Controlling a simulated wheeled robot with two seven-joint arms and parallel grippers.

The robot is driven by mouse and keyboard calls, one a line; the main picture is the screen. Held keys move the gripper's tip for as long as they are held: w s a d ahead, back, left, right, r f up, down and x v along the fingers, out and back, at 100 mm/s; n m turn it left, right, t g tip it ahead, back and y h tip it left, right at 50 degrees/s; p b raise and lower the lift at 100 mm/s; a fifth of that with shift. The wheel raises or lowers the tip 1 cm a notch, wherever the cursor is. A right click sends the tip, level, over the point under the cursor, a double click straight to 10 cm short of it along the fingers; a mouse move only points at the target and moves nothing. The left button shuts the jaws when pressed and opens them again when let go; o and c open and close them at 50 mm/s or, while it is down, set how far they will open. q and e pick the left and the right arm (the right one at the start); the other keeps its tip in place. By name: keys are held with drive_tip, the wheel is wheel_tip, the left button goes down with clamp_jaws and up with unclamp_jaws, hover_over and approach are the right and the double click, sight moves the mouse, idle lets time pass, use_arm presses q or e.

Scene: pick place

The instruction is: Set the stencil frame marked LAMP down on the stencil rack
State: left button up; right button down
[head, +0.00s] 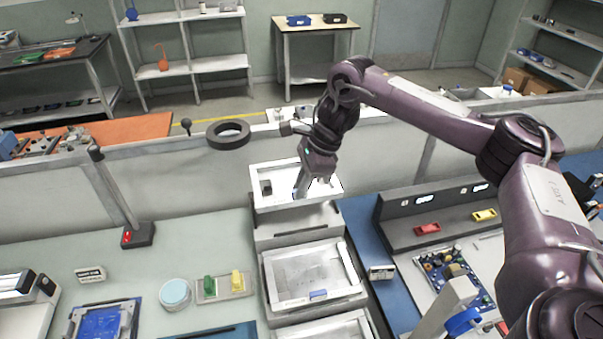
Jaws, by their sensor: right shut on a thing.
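My right gripper (317,188) points down at the upper white stencil frame (262,203) and is shut at its near right part, where a bit of blue shows. The gripper hides part of this frame. It looks level and over the back step of the grey stencil rack (288,236); I cannot tell whether it touches the rack. A second stencil frame (281,270) with a blue grip and a small label lies on the middle step. A third frame (322,328) is cut off at the bottom edge. No LAMP marking is readable. My left gripper is out of view.
Left of the rack are a white round tub (175,293), a tray with green and yellow pieces (223,288) and a blue panel (103,322). Right are a dark shelf unit (400,235) and a circuit board (455,275). A low partition (190,173) stands behind.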

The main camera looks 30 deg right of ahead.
sight(303, 201)
drive_tip(key=shift+s+a+f+b, duration=0.15)
drive_tip(key=shift+s+f+b, duration=0.3)
drive_tip(key=shift+f+b, duration=0.25)
drive_tip(key=f, duration=0.1)
drive_tip(key=f+b, duration=0.2)
drive_tip(key=shift+w+f, duration=0.25)
drive_tip(key=shift+f+b, duration=0.3)
drive_tip(key=shift+b, duration=0.15)
drive_tip(key=shift+f, duration=0.6)
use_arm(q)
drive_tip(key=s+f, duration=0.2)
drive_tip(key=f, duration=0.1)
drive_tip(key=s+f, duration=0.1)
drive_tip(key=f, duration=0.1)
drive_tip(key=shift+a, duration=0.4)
